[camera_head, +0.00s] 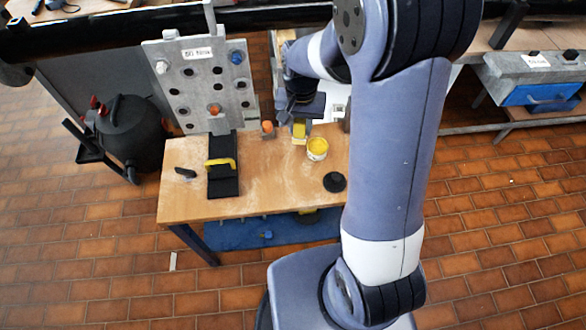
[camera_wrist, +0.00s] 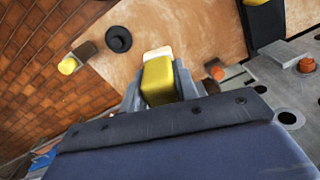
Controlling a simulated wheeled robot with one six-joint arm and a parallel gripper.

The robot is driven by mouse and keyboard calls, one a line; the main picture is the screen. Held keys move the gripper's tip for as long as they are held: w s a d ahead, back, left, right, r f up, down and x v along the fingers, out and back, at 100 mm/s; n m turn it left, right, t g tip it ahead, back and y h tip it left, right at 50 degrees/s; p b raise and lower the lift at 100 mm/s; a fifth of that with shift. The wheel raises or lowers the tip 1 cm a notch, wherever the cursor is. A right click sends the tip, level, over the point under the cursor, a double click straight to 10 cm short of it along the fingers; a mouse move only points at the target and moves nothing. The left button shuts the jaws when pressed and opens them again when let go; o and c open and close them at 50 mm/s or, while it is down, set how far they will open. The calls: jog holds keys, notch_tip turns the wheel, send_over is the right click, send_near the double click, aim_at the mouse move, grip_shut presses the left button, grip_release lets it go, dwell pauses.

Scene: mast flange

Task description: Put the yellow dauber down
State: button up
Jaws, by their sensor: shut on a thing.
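The yellow dauber (camera_wrist: 157,82) is between my gripper's fingers (camera_wrist: 155,88) in the wrist view, with its pale end pointing away from the wrist. In the head view the dauber (camera_head: 299,130) is upright, pale end down, over the back right part of the wooden table (camera_head: 275,188). My gripper (camera_head: 299,121) is shut on it. I cannot tell whether its pale end touches the table.
A black disc (camera_head: 335,181) lies at the table's right. A black strip with a yellow handle (camera_head: 220,163) and an upright grey plate with holes (camera_head: 205,85) are left. An orange-topped piece (camera_head: 267,127) is near the dauber. The front middle is clear.

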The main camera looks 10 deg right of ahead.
jog(key=s+a+f+m+b, duration=0.1)
jog(key=a+f+m+b, duration=0.1)
jog(key=f+b, duration=0.2)
jog(key=s+a+f+m+b, duration=0.2)
jog(key=f+b, duration=0.3)
jog(key=f, duration=0.4)
jog(key=s+a+f+m+b, duration=0.2)
jog(key=a+f+b, duration=0.1)
jog(key=f+b, duration=0.2)
jog(key=shift+s+f, duration=0.25)
jog(key=shift+f, duration=0.65)
jog(key=shift+f, duration=0.2)
jog(key=o, duration=1)
jog(key=shift+c, duration=0.2)
jog(key=shift+r, duration=0.1)
notch_tip(320, 180, up, 12)
jog(key=p, duration=0.2)
jog(key=shift+r, duration=0.1)
